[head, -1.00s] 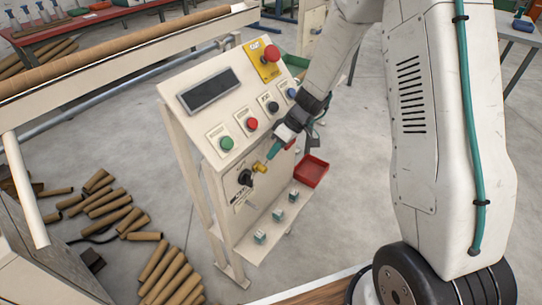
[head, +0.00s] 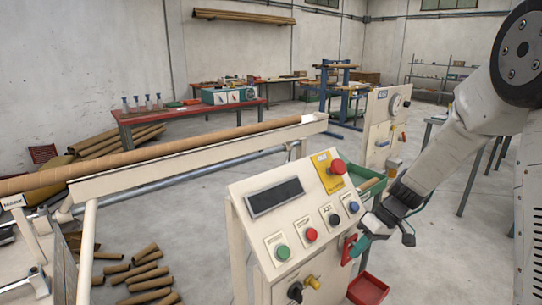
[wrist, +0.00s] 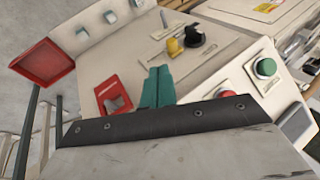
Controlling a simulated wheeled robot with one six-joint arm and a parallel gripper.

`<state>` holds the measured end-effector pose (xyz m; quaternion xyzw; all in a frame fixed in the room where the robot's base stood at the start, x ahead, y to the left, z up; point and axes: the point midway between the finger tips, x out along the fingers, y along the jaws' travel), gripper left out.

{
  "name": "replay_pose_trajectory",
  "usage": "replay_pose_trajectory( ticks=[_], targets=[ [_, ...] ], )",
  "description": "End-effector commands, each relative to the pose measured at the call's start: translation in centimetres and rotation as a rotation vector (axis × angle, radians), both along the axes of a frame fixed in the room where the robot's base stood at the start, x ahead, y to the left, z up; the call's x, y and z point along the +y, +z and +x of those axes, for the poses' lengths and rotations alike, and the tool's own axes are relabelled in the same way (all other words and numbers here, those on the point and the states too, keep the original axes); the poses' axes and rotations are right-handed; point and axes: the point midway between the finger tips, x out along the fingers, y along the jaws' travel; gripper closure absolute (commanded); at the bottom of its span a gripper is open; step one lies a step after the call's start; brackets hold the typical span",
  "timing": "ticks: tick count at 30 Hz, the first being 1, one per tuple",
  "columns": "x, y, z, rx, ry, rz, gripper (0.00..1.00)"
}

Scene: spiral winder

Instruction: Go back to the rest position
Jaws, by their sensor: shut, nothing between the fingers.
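My gripper (head: 358,246) is at the right side of the control panel (head: 262,226) in the head view. Its teal fingers are shut together with nothing between them, and they also show in the wrist view (wrist: 157,88). A red bracket-like piece (wrist: 113,93) on the panel face is beside the fingers in the wrist view; whether they touch cannot be told. The black rotary switch (head: 295,291) and yellow knob (head: 313,283) are lower on the panel, apart from the fingers. My arm reaches in from the right.
The panel carries green (head: 283,252), red (head: 311,234), black and blue buttons and a red emergency stop (head: 338,167). A red tray (head: 367,289) is below right, a green tray (head: 372,183) behind. Cardboard tubes (head: 150,280) lie on the floor at left.

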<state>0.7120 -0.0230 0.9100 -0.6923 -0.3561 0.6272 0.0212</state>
Motion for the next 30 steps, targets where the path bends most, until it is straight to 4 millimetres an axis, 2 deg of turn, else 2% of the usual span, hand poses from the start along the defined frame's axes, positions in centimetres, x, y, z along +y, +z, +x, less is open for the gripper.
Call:
replay_pose_trajectory(
  ticks=[5, 11, 15, 24, 30],
  targets=[
    [0.1, 2.3, -4.8, 0.176, -0.123, -0.067, 1.0],
    [0.2, 6.6, -10.2, 0.284, -0.239, -0.185, 1.0],
    [0.1, 9.8, -14.7, 0.315, -0.326, -0.29, 1.0],
    [-0.8, 15.0, -23.6, 0.247, -0.495, -0.482, 1.0],
    [-1.3, 17.0, -27.7, 0.117, -0.526, -0.54, 1.0]
  ],
)
